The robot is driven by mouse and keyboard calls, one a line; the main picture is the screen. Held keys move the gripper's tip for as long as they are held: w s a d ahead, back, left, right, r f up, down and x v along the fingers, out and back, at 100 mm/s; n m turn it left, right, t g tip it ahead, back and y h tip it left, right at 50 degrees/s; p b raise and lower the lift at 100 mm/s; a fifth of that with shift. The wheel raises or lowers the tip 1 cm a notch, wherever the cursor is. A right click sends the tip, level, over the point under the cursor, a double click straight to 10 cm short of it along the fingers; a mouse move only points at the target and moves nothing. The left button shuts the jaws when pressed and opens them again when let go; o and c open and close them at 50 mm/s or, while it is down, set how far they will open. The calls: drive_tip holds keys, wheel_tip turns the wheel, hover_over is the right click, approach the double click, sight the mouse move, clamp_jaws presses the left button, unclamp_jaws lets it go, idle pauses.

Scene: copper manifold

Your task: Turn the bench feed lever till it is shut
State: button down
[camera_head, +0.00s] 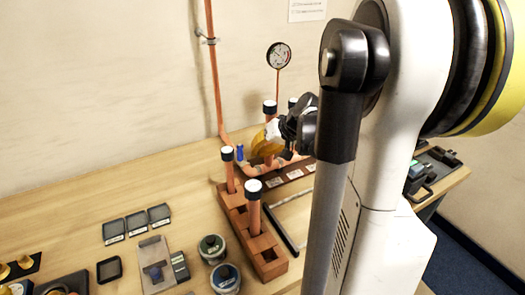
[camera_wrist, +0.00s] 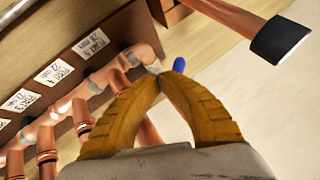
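The bench feed lever shows a blue end (camera_wrist: 179,65) just beyond my fingertips in the wrist view. A pale metal piece, likely part of the lever, shows at their left, by the end of the copper pipe (camera_wrist: 140,55). The stretch between is hidden behind the fingertips. In the head view the blue end (camera_head: 240,152) stands upright just left of my fingers. My gripper (camera_wrist: 160,76) has its yellow fingers drawn together at the tips, with nothing clearly between them. It also shows in the head view (camera_head: 262,146). Whether it touches the lever I cannot tell.
White labels (camera_wrist: 53,73) line the board beside the manifold. A black-capped copper pipe (camera_wrist: 262,30) juts in at upper right. A gauge (camera_head: 279,56) stands behind. A wooden block with capped pipes (camera_head: 265,245), trays (camera_head: 136,223) and tins (camera_head: 225,278) are nearer. My arm hides the right side.

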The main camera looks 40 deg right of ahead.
sight(242, 158)
drive_tip(key=b+x, duration=0.1)
drive_tip(key=x, duration=0.3)
drive_tip(key=shift+f, duration=0.1)
drive_tip(key=shift+w+a, duration=0.2)
drive_tip(key=shift+a, duration=0.35)
idle(0.5)
drive_tip(key=shift+w+a, duration=0.2)
drive_tip(key=shift+a, duration=0.3)
drive_tip(key=shift+w+a, duration=0.25)
drive_tip(key=shift+a, duration=0.25)
drive_tip(key=shift+w+a+p, duration=0.35)
drive_tip(key=shift+w+a, duration=0.6)
drive_tip(key=shift+w, duration=0.05)
